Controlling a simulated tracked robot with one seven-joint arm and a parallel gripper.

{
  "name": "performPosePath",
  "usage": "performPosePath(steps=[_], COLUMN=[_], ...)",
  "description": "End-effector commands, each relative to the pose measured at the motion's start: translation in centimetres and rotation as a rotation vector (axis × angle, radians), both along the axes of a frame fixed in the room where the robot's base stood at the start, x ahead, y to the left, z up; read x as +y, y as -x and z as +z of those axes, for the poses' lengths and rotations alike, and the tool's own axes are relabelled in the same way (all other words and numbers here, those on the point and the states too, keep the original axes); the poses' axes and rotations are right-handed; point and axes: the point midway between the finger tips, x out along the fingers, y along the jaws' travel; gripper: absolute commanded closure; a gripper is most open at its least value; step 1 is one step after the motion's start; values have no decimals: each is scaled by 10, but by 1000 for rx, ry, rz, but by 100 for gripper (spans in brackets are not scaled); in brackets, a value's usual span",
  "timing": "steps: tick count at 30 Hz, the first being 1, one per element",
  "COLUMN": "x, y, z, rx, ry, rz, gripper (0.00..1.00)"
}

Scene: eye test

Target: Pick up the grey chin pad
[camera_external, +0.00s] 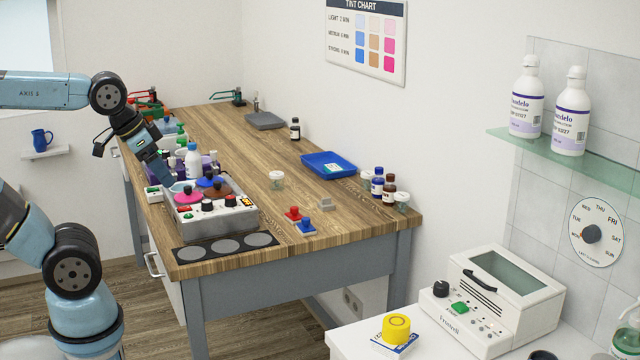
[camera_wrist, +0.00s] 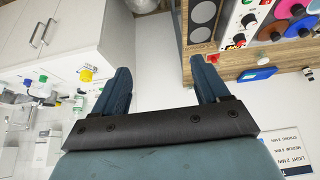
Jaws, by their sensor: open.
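A small grey stepped piece, which looks like the grey chin pad (camera_external: 325,203), lies near the right edge of the wooden bench (camera_external: 333,237), just behind a blue-knobbed piece (camera_external: 306,226). My gripper (camera_external: 170,183) is high at the left, over the area by the grey control box (camera_external: 222,222), well apart from the pad. In the wrist view my gripper (camera_wrist: 160,65) has its two fingers wide apart with nothing between them. I cannot make out the grey pad in the wrist view.
A red-knobbed piece (camera_external: 292,214) stands left of the pad. A black strip with grey discs (camera_external: 203,252) lies in front of the box. The bench's front right corner is clear.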

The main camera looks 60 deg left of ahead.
Motion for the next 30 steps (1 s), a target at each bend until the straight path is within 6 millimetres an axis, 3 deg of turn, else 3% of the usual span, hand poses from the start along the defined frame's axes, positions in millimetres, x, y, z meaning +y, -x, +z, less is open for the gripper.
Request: performPosePath(steps=[5,8,19,30], x=[1,8,69,136], y=[-3,-16,-129,-234], z=[1,1,-6,-33], rx=[-3,-17,-141,-200], ry=[-6,-33,-348,-775], rz=[-7,-41,-363,-727], gripper=[26,26,26,26])
